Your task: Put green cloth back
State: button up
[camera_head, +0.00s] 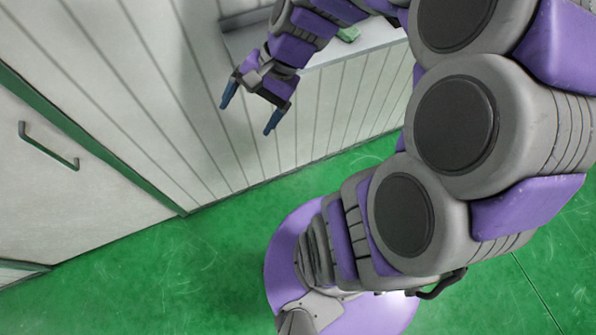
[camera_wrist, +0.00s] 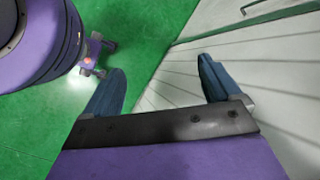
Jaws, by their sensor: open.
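My gripper (camera_head: 248,108) is open and empty in the head view. Its two blue fingers point down in front of the white panelled wall. In the wrist view the fingers of my gripper (camera_wrist: 162,82) stand wide apart with nothing between them. A small green thing (camera_head: 348,35), possibly the green cloth, lies on the light ledge behind my arm in the head view. My arm hides part of it, so I cannot tell its full shape. It is up and to the right of my gripper, apart from it. No cloth shows in the wrist view.
The white panelled wall (camera_head: 325,115) runs down to the green floor (camera_head: 140,265). The light ledge (camera_head: 375,38) tops it at the upper right. A white door with a metal handle (camera_head: 48,147) is at the left. The floor at lower left is clear.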

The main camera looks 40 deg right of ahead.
jog(key=s+f+n+g+h, duration=0.1)
jog(key=s+n+g+h, duration=0.2)
jog(key=s+n+h, duration=0.3)
jog(key=s+n, duration=0.4)
jog(key=s, duration=0.6)
jog(key=shift+s+d+f+n, duration=0.15)
jog(key=shift+s+d+n, duration=0.15)
jog(key=shift+s, duration=0.1)
jog(key=shift+a, duration=0.3)
